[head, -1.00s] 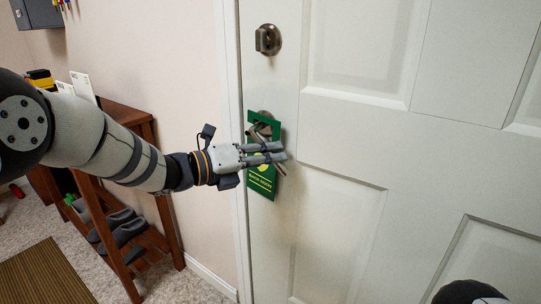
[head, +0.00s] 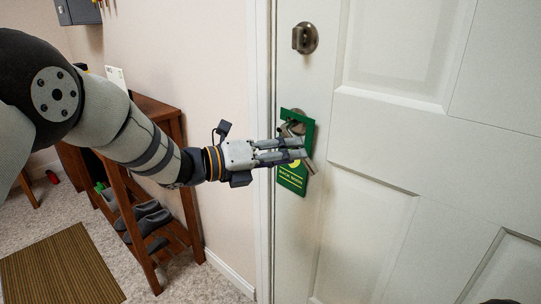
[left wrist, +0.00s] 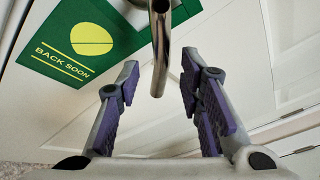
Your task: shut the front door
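The front door (head: 400,130) is white and panelled and fills the right of the head view. Its edge lies close along the white frame (head: 261,130); I cannot tell whether it is fully shut. A metal lever handle (head: 310,163) carries a green "BACK SOON" hanger (head: 291,181). My left gripper (head: 303,149) is at the handle, its fingers over the hanger. In the left wrist view the lever (left wrist: 160,60) points down between the two fingers, which stand apart with gaps on either side. The hanger (left wrist: 88,45) is to the left there.
A deadbolt (head: 305,38) sits above the handle. Left of the door are a beige wall (head: 200,60) and a wooden shoe rack (head: 155,108) with shoes, below my left arm. A brown striped mat (head: 60,268) lies on the speckled floor.

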